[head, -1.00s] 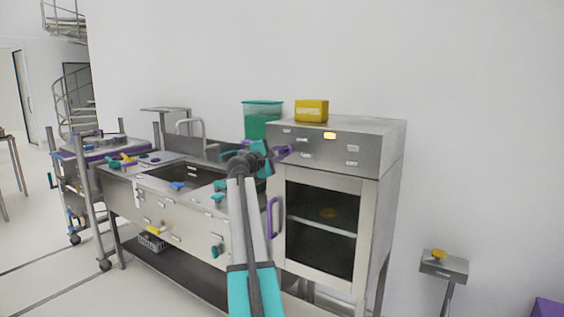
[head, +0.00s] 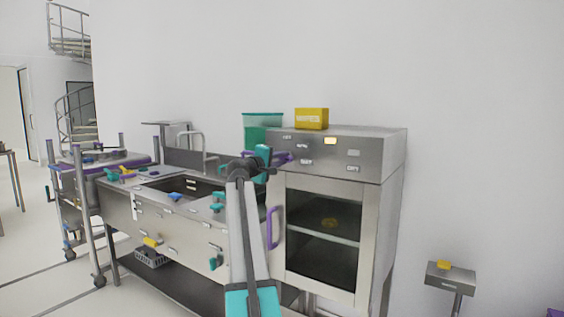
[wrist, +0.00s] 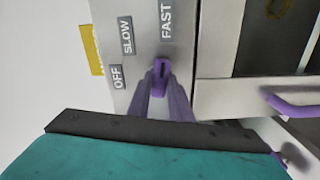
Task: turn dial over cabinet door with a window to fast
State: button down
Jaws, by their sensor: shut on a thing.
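The dial (wrist: 161,70) is a small purple knob on the grey panel (head: 375,145) above the cabinet door with a window (head: 367,245). The wrist view shows the labels OFF (wrist: 118,77), SLOW (wrist: 126,35) and FAST (wrist: 166,20) around it. The dial's narrow end appears to point toward FAST. My gripper (head: 288,157) is at the panel's left part, and its purple fingers (wrist: 165,95) are closed on the dial in the wrist view. The fingers hide the dial's lower part. In the head view my gripper covers the dial.
A purple door handle (head: 272,228) is below my gripper. A sink counter (head: 180,205) is to the left. A small stand (head: 451,275) with a yellow object is to the right.

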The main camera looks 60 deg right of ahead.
jog(key=shift+f, duration=0.3)
jog(key=c, duration=1.7)
grip_release()
jog(key=shift+r, duration=0.1)
jog(key=shift+o, duration=0.6)
jog(key=shift+r, duration=0.1)
jog(key=shift+a, duration=0.1)
jog(key=a, duration=1.3)
jog(key=shift+a, duration=0.35)
